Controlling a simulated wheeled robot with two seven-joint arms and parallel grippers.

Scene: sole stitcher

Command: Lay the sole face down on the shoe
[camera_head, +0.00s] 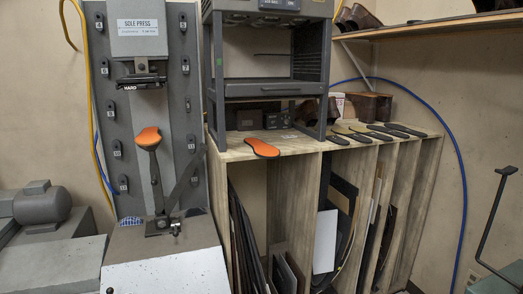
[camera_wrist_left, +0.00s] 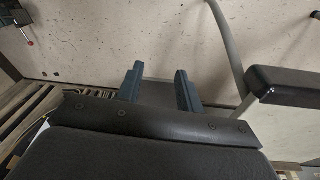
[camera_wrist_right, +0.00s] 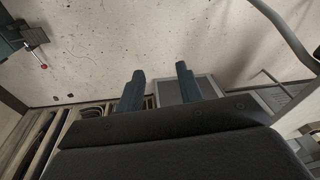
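An orange sole with a dark edge (camera_head: 262,148) lies flat on the wooden bench top, in front of the grey rack, with its orange side up. A second orange sole-shaped piece (camera_head: 149,137) sits on top of the stand under the sole press head; I cannot tell whether it is the shoe's underside or a pad. Neither gripper shows in the head view. My left gripper (camera_wrist_left: 159,78) is open and empty in the left wrist view, fingers apart. My right gripper (camera_wrist_right: 160,78) is open and empty in the right wrist view. Neither wrist view shows the soles.
The grey sole press (camera_head: 138,48) stands at the left above a white-topped base (camera_head: 165,270). A grey rack (camera_head: 262,90) stands on the wooden bench (camera_head: 310,146). Several dark soles lie along the bench's right part. A black lever (camera_head: 490,215) stands at far right.

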